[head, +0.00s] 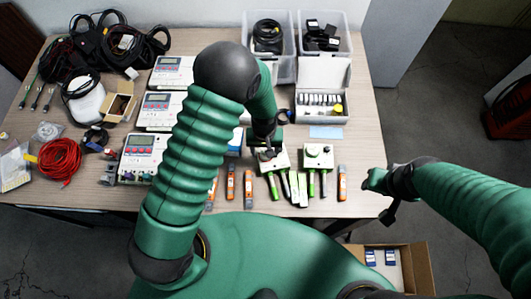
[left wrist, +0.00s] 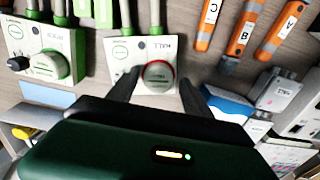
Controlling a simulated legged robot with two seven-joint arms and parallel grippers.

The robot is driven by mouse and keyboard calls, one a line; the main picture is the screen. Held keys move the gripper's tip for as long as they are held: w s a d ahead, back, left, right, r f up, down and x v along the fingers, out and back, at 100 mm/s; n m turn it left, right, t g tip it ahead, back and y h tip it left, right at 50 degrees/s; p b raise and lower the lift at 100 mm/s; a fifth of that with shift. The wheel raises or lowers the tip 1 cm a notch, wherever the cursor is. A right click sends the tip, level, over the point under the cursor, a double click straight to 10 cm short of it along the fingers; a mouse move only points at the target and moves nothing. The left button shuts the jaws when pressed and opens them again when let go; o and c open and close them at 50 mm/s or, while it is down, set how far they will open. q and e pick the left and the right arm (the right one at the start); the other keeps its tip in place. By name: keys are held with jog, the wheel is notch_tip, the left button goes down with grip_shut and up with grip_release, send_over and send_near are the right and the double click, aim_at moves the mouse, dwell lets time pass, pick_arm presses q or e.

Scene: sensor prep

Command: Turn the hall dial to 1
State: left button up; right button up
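The hall box (left wrist: 122,55) is white with green edges, and its label reads HALL upside down in the left wrist view. Its round dial (left wrist: 158,76) has a red rim and a pale face; its setting is too small to read. My left gripper (left wrist: 158,84) is open, one dark finger on each side of the dial. I cannot tell whether the fingers touch it. In the head view the left gripper (head: 268,148) is over the hall box (head: 278,164), hiding most of its top. My right gripper (head: 383,190) hangs beyond the table's right edge, away from the boxes.
A similar box (head: 318,158) with a black knob stands right of the hall box. White meters (head: 145,155) stand to the left. A white open box (head: 322,113) and clear bins (head: 324,32) are behind.

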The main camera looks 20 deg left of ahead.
pick_arm(q)
jog(key=shift+a, duration=0.2)
jog(key=c, duration=0.5)
jog(key=shift+c, duration=1.2)
jog(key=shift+d, duration=0.25)
jog(key=shift+c, duration=0.6)
jog(key=shift+d, duration=0.3)
pick_arm(e)
jog(key=shift+d+f, duration=0.1)
jog(key=shift+d, duration=0.1)
pick_arm(q)
jog(key=shift+a, duration=0.2)
pick_arm(e)
jog(key=shift+a, duration=0.1)
